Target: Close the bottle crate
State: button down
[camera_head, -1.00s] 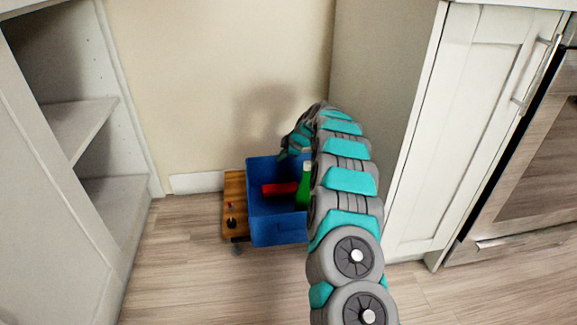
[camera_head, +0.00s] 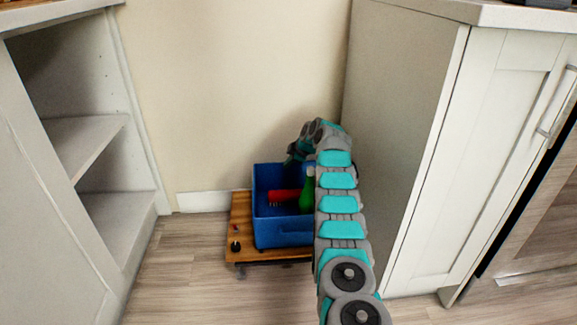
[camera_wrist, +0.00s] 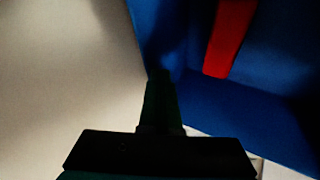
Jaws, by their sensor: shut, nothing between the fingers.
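The blue bottle crate (camera_head: 282,232) stands on a low wooden platform in the corner, open at the top. A red object (camera_head: 285,196) lies inside it, and a green bottle (camera_head: 307,192) stands at its right side, partly hidden by my arm. My gripper (camera_head: 292,155) is over the crate's back edge, small and dark in the head view. In the wrist view my gripper (camera_wrist: 160,78) is shut and empty, beside the crate's blue wall (camera_wrist: 250,115). The red object (camera_wrist: 231,38) also shows there. The wrist view is too dark to tell whether the gripper touches the crate.
Open shelves (camera_head: 90,145) stand at the left and a white cabinet (camera_head: 465,170) at the right. A wall is close behind. The floor (camera_head: 190,270) in front is clear.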

jog(key=shift+w+r, duration=0.1)
jog(key=shift+w, duration=0.45)
jog(key=shift+w+r, duration=0.15)
